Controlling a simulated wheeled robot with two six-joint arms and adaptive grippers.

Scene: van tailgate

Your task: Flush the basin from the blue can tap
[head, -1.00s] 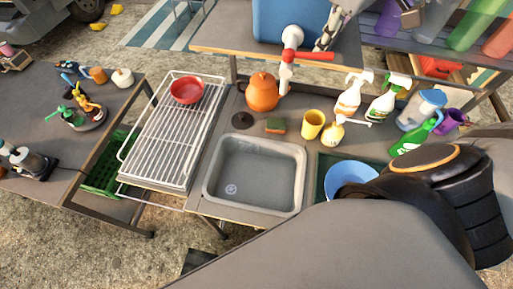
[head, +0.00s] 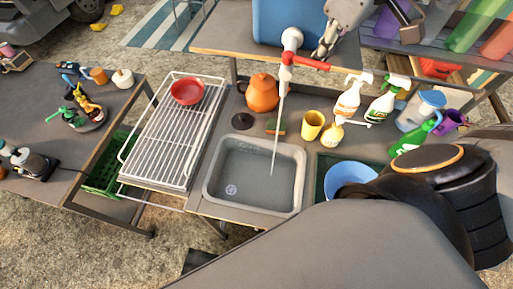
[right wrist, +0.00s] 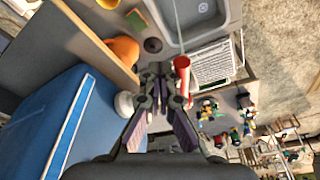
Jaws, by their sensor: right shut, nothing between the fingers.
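The blue can (head: 285,22) stands on a raised shelf behind the sink; it is at left in the right wrist view (right wrist: 75,115). Its white tap (head: 291,40) has a red lever (head: 314,64) pointing right. A thin stream of water (head: 277,135) runs from the tap into the grey basin (head: 212,180). The basin's drain shows at its lower left. My right gripper (head: 323,50) is shut and empty, just above the lever. In the right wrist view its fingers (right wrist: 156,75) are beside the red lever (right wrist: 182,68); touching is unclear. My left gripper is out of view.
An orange kettle (head: 262,93), a sponge (head: 276,127), a yellow cup (head: 312,125) and spray bottles (head: 350,95) stand behind the basin. A wire rack (head: 165,140) with a red bowl (head: 187,91) is left. A blue bowl (head: 350,178) is right.

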